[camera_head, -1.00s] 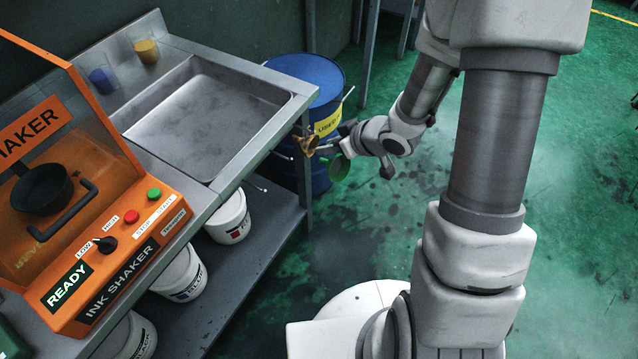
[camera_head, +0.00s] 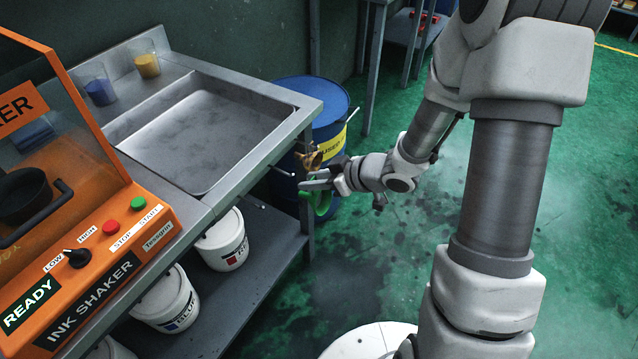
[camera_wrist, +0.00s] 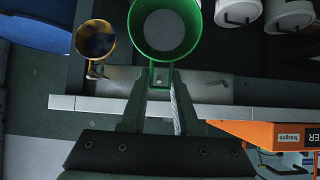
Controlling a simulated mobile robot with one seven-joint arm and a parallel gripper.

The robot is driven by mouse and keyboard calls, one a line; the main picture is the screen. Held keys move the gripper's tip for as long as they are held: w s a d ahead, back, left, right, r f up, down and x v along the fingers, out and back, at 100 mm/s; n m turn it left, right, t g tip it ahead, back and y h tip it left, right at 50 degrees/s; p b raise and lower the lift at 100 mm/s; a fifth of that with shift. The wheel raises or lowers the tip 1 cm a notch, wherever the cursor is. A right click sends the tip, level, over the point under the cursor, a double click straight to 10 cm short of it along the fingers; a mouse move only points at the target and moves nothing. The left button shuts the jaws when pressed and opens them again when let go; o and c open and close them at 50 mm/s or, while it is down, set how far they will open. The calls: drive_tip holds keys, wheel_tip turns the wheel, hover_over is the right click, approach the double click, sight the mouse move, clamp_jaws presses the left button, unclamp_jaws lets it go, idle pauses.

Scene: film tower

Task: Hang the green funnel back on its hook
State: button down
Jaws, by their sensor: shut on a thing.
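The green funnel (camera_head: 321,201) is held at the end of my arm, just in front of the bench's right end. In the wrist view its wide green rim (camera_wrist: 142,44) and pale inside face the camera, with a small tab between the finger ends. My gripper (camera_head: 322,182) is shut on that tab; it also shows in the wrist view (camera_wrist: 160,92). Thin hook rods stick out from the bench's front edge; one bare hook (camera_head: 283,172) is left of the funnel. In the wrist view a bare rod (camera_wrist: 218,83) lies right of the funnel. Which hook is the funnel's own I cannot tell.
A yellow-brown funnel (camera_head: 311,158) hangs close beside my gripper, left of the green one in the wrist view (camera_wrist: 95,40). A blue drum (camera_head: 335,105) stands behind. The bench (camera_head: 262,155) has a sink and an orange ink shaker (camera_head: 110,262). White buckets (camera_head: 222,240) stand on the shelf below.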

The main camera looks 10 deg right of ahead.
drive_tip(key=shift+w+a+f+b, duration=0.1)
drive_tip(key=shift+w+a+b, duration=0.3)
drive_tip(key=shift+w+a, duration=0.3)
drive_tip(key=shift+w+a+f+b, duration=0.1)
drive_tip(key=shift+w+a+b, duration=0.35)
drive_tip(key=shift+a, duration=0.5)
drive_tip(key=shift+w+a+f+b, duration=0.1)
drive_tip(key=shift+w+a+b, duration=0.2)
drive_tip(key=shift+w+a, duration=0.45)
drive_tip(key=shift+x, duration=0.8)
drive_tip(key=shift+a, duration=0.1)
drive_tip(key=c, duration=0.6)
unclamp_jaws()
drive_tip(key=shift+o, duration=0.2)
drive_tip(key=shift+r, duration=0.1)
